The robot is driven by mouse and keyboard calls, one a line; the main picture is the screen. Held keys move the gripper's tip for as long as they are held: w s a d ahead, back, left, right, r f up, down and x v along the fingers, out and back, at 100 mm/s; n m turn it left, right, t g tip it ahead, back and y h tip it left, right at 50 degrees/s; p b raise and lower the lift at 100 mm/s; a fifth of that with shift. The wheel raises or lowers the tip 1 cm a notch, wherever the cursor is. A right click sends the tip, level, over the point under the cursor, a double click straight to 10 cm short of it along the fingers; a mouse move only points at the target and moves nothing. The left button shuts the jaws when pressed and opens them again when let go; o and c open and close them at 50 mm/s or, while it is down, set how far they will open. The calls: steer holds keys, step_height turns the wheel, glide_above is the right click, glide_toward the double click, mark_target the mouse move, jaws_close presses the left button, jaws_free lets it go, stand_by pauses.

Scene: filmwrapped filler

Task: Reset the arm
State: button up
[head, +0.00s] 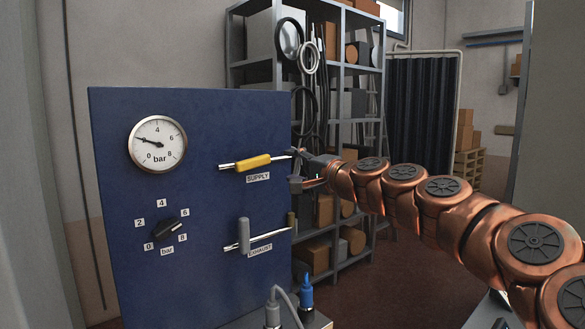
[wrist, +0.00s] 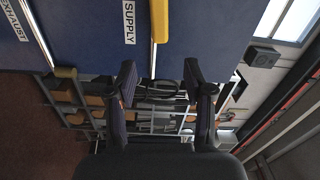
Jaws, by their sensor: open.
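My copper-coloured arm reaches in from the right in the head view. My gripper (head: 296,168) is open at the right edge of the blue panel (head: 205,120), near the end of the supply pipe. In the wrist view my gripper (wrist: 160,80) shows its two dark fingers apart with nothing held between them. The yellow supply handle (head: 254,163) lies along its pipe, left of my gripper; it also shows at the top of the wrist view (wrist: 161,18). The grey exhaust handle (head: 244,236) stands upright, across its pipe.
The panel carries a pressure gauge (head: 158,143) and a black knob (head: 166,229). A blue connector (head: 306,292) and a grey cabled connector (head: 272,314) stand below the panel. Metal shelves (head: 236,50) with boxes and hanging hoses stand behind. A dark curtain (head: 420,105) hangs further back.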

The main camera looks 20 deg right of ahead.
steer(key=s+a+f+n+g+y, duration=0.1)
steer(key=s+a+f+n+g, duration=0.15)
steer(key=a, duration=0.45)
steer(key=s+a+f+n+g+y, duration=0.2)
steer(key=s+a+f+n, duration=0.2)
steer(key=a, duration=0.3)
steer(key=s+a+f+n+g+h, duration=0.1)
steer(key=s+a+f+n+g, duration=0.4)
steer(key=s+f, duration=0.45)
steer(key=s+d+f+n+g+h, duration=0.1)
steer(key=s+f+g+h, duration=0.35)
steer(key=s+f, duration=1)
steer(key=s+d+f+g+h, duration=0.1)
steer(key=s+d+f+g, duration=0.1)
steer(key=s, duration=0.5)
steer(key=s+d+f+g+h, duration=0.2)
steer(key=s+d+f+g, duration=0.1)
steer(key=s+d+f, duration=0.2)
steer(key=shift+s+d, duration=0.4)
steer(key=shift+s, duration=0.8)
steer(key=shift+f+n, duration=0.1)
steer(key=shift+n, duration=0.15)
